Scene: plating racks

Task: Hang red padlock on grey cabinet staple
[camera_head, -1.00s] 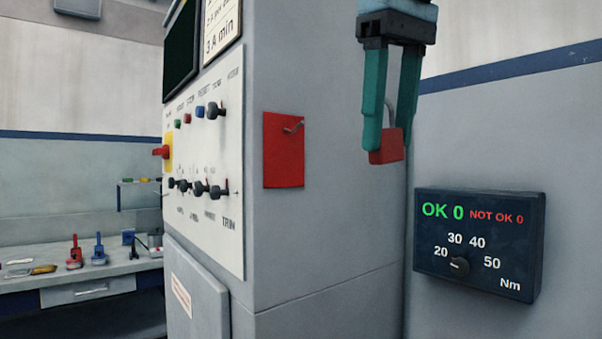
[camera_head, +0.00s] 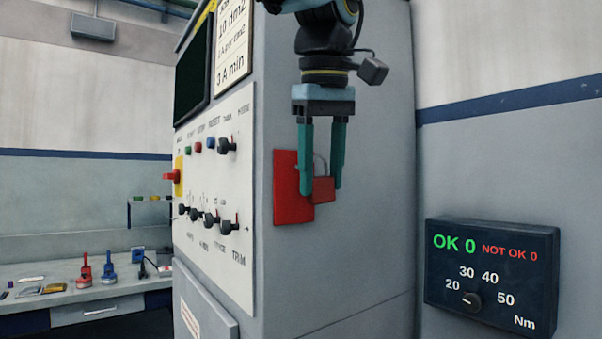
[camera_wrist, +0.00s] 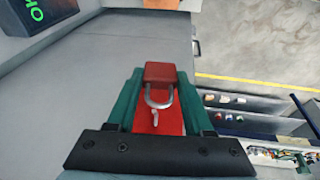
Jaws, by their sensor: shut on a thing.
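The red padlock (camera_head: 323,190) is between the green fingers of my gripper (camera_head: 322,190), in front of the grey cabinet (camera_head: 375,215). Its shackle points up in the head view. It also shows in the wrist view (camera_wrist: 160,74), with the shackle toward the gripper's palm. The red plate (camera_head: 287,210) on the cabinet's side is partly covered by the left finger and the padlock. The staple (camera_wrist: 156,124) shows as a small metal piece near the shackle in the wrist view. I cannot tell whether the shackle is around it. My gripper (camera_wrist: 160,90) is shut on the padlock.
The cabinet's panel (camera_head: 215,190) with knobs and a red switch (camera_head: 172,176) is left of the gripper. A dark torque display (camera_head: 492,275) is on the wall at right. A bench (camera_head: 75,270) with tools stands at far left.

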